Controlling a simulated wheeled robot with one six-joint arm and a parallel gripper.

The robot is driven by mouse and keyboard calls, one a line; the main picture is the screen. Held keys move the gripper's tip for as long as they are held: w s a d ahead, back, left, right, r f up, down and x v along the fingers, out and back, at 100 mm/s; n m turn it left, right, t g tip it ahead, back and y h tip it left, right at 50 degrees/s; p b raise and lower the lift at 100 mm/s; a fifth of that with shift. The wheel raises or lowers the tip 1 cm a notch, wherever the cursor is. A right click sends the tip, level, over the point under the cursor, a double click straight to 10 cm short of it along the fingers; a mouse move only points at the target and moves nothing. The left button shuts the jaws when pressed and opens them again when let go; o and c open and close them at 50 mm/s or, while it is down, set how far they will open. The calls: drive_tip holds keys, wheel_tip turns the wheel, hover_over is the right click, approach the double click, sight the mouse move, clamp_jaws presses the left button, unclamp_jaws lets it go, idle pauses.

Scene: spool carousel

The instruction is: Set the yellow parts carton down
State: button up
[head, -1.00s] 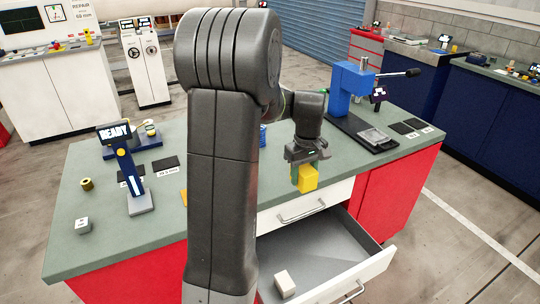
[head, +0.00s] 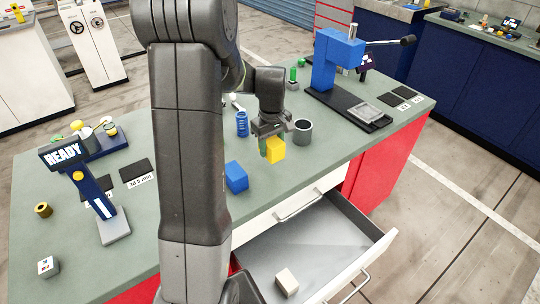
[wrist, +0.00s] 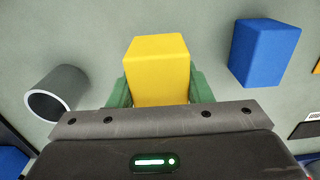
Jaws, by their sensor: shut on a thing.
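The yellow parts carton (head: 275,151) is held in my gripper (head: 268,146) near the front edge of the green worktop (head: 330,140). In the wrist view the yellow carton (wrist: 158,62) sits between the two green fingers, and my gripper (wrist: 160,90) is shut on it. Whether the carton's underside touches the worktop is hard to tell.
A blue block (head: 236,177) stands left of the carton and a grey cup (head: 303,131) to its right. A blue spring-like coil (head: 242,123) is behind. An open drawer (head: 315,250) below holds a white block (head: 287,281). A blue press (head: 338,62) stands at the back right.

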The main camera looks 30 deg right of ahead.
sight(271, 140)
drive_tip(key=shift+f+p, duration=0.3)
drive_tip(key=shift+f, duration=2.1)
drive_tip(key=shift+f, duration=0.15)
drive_tip(key=o, duration=1.1)
wheel_tip(271, 140, up, 12)
drive_tip(key=shift+r+b, duration=0.15)
drive_tip(key=shift+b, duration=0.7)
drive_tip(key=shift+s+a, duration=0.1)
